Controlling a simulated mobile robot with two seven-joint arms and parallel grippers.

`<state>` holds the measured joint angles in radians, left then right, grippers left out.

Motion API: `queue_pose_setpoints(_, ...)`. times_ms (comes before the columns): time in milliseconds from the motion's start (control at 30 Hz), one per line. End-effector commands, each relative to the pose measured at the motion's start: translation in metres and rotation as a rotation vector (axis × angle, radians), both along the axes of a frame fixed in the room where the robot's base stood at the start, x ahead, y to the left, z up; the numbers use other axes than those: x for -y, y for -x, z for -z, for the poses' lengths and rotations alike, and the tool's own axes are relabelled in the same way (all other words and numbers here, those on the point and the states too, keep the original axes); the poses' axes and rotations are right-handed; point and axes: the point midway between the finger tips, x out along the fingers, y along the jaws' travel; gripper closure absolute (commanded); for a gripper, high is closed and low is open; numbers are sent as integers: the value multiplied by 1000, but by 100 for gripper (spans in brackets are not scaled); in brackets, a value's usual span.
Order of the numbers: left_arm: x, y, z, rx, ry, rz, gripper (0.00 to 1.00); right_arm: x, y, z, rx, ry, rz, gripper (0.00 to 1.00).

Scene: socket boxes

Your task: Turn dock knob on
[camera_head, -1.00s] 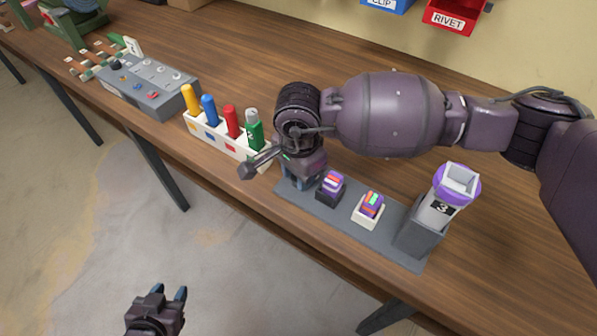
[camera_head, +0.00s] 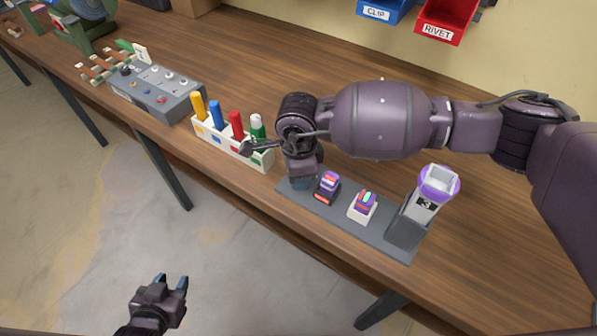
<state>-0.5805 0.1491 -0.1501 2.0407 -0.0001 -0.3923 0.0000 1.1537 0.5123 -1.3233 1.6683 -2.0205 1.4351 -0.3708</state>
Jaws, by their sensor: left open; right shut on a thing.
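The dock is a dark grey plate (camera_head: 385,240) along the front edge of the workbench. On it are a black socket (camera_head: 322,197) and a white socket (camera_head: 358,214), each with a purple block with coloured stripes. My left gripper (camera_head: 172,284) is open and empty, low in front of the bench.
A white rack (camera_head: 228,149) with yellow, blue, red and green pegs stands just left of my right gripper. A grey control box (camera_head: 160,100) is farther left. A blue CLIP bin (camera_head: 380,11) and red RIVET bin (camera_head: 445,20) hang on the wall. Bench behind the rack is clear.

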Motion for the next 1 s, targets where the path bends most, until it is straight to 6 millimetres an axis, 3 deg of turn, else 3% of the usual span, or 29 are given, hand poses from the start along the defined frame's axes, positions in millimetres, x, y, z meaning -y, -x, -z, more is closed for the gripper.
queue_pose_setpoints(367, 1, -2, -1, 5, 0, 0, 57, 0, 0, 0, 1, -1, 5, 91)
queue_pose_setpoints(400, 1, -2, -1, 5, 1, 0, 57, 0, 0, 0, 1, -1, 5, 61)
queue_pose_setpoints(533, 1, -3, -2, 5, 3, -1, 57, 0, 0, 0, 1, 0, 4, 42)
queue_pose_setpoints(833, 2, -3, -2, 6, 4, -2, 57, 0, 0, -1, 1, 0, 3, 42)
queue_pose_setpoints(1000, 2, -4, -5, 10, 5, -2, 57, 0, -1, -17, 5, -1, 1, 42)
